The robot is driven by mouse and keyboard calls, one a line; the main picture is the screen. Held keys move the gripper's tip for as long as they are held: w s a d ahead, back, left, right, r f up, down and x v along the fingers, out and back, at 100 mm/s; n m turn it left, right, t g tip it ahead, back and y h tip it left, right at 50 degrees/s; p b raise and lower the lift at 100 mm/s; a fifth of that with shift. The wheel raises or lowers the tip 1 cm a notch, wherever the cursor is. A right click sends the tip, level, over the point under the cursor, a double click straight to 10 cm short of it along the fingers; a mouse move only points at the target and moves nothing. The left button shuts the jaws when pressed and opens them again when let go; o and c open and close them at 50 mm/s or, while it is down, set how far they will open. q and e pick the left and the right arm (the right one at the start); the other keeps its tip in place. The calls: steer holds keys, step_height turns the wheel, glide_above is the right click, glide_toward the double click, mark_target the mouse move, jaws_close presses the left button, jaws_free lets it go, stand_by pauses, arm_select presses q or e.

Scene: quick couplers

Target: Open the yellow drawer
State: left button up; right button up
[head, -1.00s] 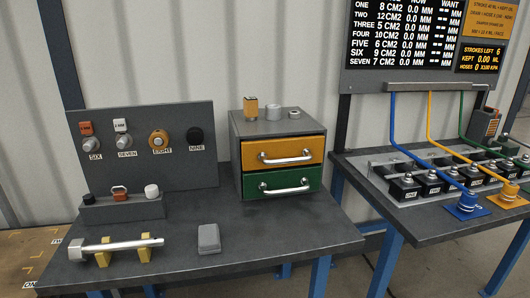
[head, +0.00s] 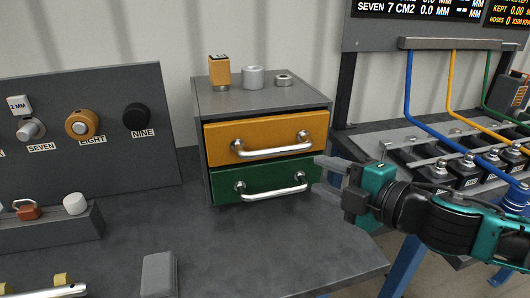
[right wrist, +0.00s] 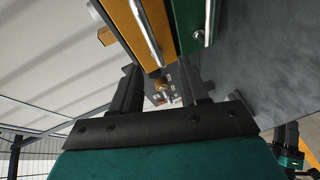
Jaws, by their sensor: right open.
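The yellow drawer (head: 265,139) is the upper drawer of a grey cabinet (head: 203,160) and is shut. Its silver bar handle (head: 272,150) runs across the front. The green drawer (head: 262,183) below it is also shut. My right gripper (head: 321,175) is open and empty, just right of the cabinet near the green drawer's right end, apart from both handles as far as I can tell. In the right wrist view the yellow drawer (right wrist: 131,27) and green drawer (right wrist: 187,20) show beyond the open fingers (right wrist: 160,95). My left gripper is not in view.
An orange block (head: 219,71), a grey cylinder (head: 252,77) and a small ring (head: 284,80) stand on the cabinet. A knob panel (head: 90,150) is at left. Hoses and couplers are at right.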

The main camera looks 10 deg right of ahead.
mark_target(282, 152)
steer(key=shift+n, duration=0.6)
steer(key=x, duration=0.4)
steer(key=r+p+x, duration=0.1)
steer(key=x, duration=0.8)
steer(key=shift+w+r, duration=0.15)
steer(key=shift+r, duration=0.05)
jaws_close()
